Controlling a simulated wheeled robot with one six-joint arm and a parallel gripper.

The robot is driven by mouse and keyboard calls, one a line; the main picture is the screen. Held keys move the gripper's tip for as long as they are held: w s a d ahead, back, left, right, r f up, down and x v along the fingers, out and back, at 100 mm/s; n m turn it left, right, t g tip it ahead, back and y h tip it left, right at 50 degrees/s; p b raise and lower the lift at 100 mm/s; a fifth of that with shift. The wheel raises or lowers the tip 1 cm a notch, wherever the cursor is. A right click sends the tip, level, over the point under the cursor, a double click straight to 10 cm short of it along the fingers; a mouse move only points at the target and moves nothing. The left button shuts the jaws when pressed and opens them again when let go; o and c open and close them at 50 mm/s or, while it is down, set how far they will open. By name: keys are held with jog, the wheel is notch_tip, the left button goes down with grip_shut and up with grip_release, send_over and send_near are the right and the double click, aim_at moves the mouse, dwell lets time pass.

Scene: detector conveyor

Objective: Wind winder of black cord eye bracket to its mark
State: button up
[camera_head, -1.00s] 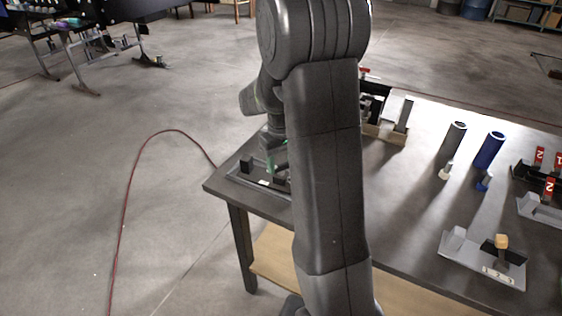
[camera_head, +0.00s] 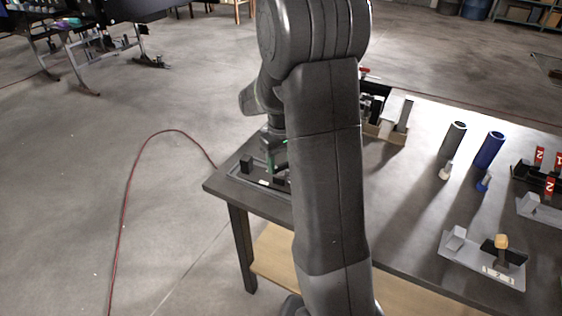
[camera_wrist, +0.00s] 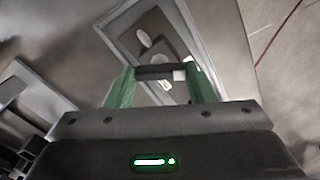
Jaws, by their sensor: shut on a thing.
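A low dark grey bracket base (camera_head: 232,177) with an upright black block (camera_head: 246,164) sits at the table's left corner in the head view. My gripper (camera_head: 276,165) is over it, partly hidden by my arm. In the wrist view my gripper's green fingers (camera_wrist: 162,74) are shut on a small dark bar, which looks like the winder (camera_wrist: 154,72). A pale piece shows at its right end. Beyond it the framed base plate (camera_wrist: 205,45) shows, with pale round spots on a brown part. The cord and the mark cannot be told clearly.
On the table (camera_head: 400,215), a grey cylinder (camera_head: 455,137) and a blue cylinder (camera_head: 490,150) stand at the right. A grey plate fixture with an orange-topped post (camera_head: 501,242) lies at the front right. Red number tags (camera_head: 550,186) are at the right edge.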

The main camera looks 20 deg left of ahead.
aim_at(281, 165)
dwell(1.1)
jog(key=o, duration=1)
notch_tip(281, 165, up, 14)
jog(key=shift+f, duration=0.1)
jog(key=shift+c, duration=0.3)
